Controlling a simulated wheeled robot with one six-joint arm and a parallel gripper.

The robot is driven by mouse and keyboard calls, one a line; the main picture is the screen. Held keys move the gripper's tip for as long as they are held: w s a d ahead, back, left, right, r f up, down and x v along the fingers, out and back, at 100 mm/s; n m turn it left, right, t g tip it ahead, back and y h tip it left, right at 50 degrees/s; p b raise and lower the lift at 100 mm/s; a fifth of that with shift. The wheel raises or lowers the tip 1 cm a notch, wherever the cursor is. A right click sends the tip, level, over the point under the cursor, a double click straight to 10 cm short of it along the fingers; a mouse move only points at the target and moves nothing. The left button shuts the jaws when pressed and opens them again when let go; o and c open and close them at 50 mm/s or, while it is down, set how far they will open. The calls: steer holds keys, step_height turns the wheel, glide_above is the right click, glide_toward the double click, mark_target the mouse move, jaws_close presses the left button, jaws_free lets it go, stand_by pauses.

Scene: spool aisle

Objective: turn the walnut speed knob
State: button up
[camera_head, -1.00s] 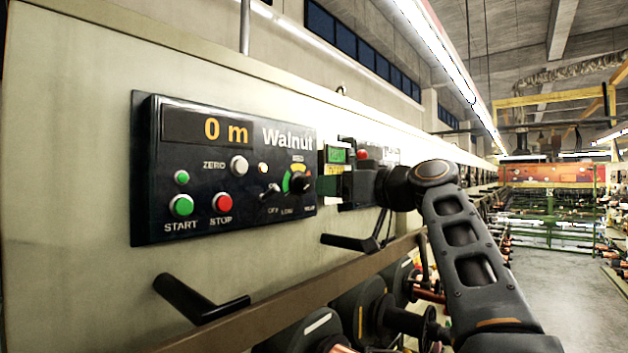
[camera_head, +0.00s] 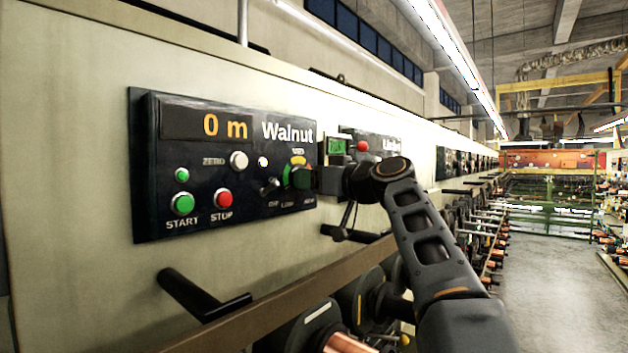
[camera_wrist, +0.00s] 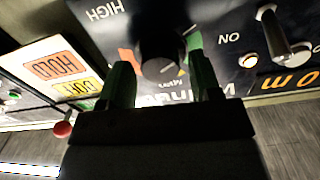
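The Walnut panel (camera_head: 235,200) fills the left middle of the head view; its display (camera_head: 205,124) reads 0 m. The dark round speed knob (camera_wrist: 160,62) shows in the wrist view under a coloured arc, with HIGH printed beside it. In the head view my gripper (camera_head: 298,178) covers the knob. In the wrist view the green fingers of my gripper (camera_wrist: 162,78) stand apart, one on each side of the knob. Whether the fingers touch the knob cannot be told.
Beside the knob are a silver toggle (camera_head: 269,186), a red STOP button (camera_head: 222,198), a green START button (camera_head: 183,203) and a white ZERO button (camera_head: 238,160). A second panel (camera_head: 375,145) is to the right. A black bracket (camera_head: 195,298) juts out below. The aisle floor (camera_head: 545,285) is clear.

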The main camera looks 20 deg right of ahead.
steer(key=c, duration=0.7)
steer(key=shift+m, duration=0.3)
steer(key=shift+s+r+m+p, duration=0.1)
steer(key=shift+m+p, duration=0.45)
steer(key=shift+m, duration=2.95)
steer(key=o, duration=0.9)
steer(key=shift+o, duration=0.2)
